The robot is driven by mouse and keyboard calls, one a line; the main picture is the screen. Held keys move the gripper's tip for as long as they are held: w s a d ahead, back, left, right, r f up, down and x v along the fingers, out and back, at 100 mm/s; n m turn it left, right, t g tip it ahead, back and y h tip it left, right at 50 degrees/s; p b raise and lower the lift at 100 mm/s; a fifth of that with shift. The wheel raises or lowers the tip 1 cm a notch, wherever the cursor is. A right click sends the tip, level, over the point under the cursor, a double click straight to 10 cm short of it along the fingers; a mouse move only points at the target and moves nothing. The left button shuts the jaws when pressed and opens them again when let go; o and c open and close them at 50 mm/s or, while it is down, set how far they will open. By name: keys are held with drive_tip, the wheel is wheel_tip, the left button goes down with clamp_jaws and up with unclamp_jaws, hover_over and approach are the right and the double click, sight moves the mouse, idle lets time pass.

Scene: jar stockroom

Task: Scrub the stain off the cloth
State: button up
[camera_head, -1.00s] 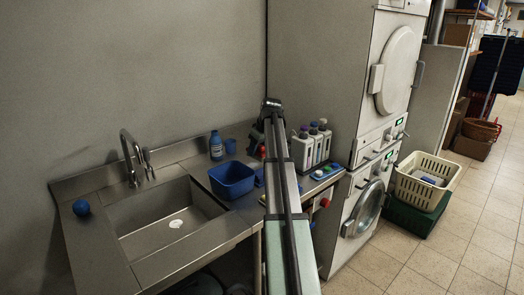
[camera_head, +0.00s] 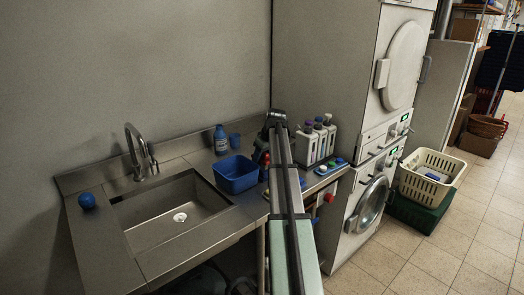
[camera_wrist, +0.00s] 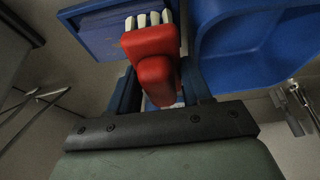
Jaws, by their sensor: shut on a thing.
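A red brush (camera_wrist: 152,42) with pale bristles is in the wrist view. My gripper (camera_wrist: 160,88) is shut on it, with dark fingers on both sides of the red handle. In the head view the red of the brush (camera_head: 262,158) shows just left of my arm, beside the blue basin (camera_head: 237,185). My arm hides most of the gripper there. The blue basin also fills the upper right of the wrist view (camera_wrist: 270,45). I cannot make out a cloth or a stain in either view.
A steel sink (camera_head: 150,211) with a tap (camera_head: 137,150) is at left, a blue ball (camera_head: 87,200) on its edge. A blue bottle (camera_head: 220,140) and cup stand behind the basin. White bottles (camera_head: 306,147) stand right of my arm. Stacked machines (camera_head: 372,203) and a cream basket (camera_head: 449,165) are further right.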

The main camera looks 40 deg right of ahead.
drive_tip(key=shift+f, duration=0.5)
drive_tip(key=shift+d+f, duration=0.5)
drive_tip(key=shift+d, duration=0.15)
drive_tip(key=shift+c, duration=0.4)
drive_tip(key=shift+d, duration=3.05)
drive_tip(key=shift+a+r, duration=0.1)
drive_tip(key=shift+a, duration=3.7)
drive_tip(key=shift+d+r, duration=0.1)
drive_tip(key=shift+r, duration=3.9)
